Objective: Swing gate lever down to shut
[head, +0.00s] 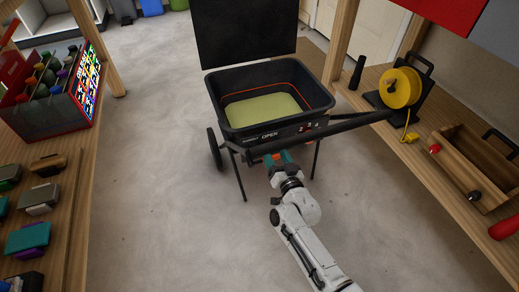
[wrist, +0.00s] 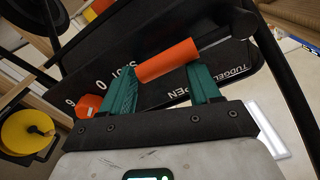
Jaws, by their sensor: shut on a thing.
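A black spreader hopper (head: 222,100) with pale yellow-green material inside stands on thin legs. Its front panel (head: 285,133) carries the word OPEN and numbers. The orange grip of the gate lever (wrist: 168,60) lies tilted across the wrist view, in front of the black panel. My gripper (wrist: 160,75), with teal fingers, is shut on this grip, one finger on each side. In the head view my gripper (head: 280,160) is just below the hopper's front, and the lever is mostly hidden there. An orange knob (wrist: 88,106) shows left of the fingers in the wrist view.
The spreader's black handle bar (head: 350,124) reaches right, past my gripper. A yellow reel (head: 399,88) and a wooden tool box (head: 470,160) sit on the right bench. A left bench (head: 62,215) holds several small items. The concrete floor between is clear.

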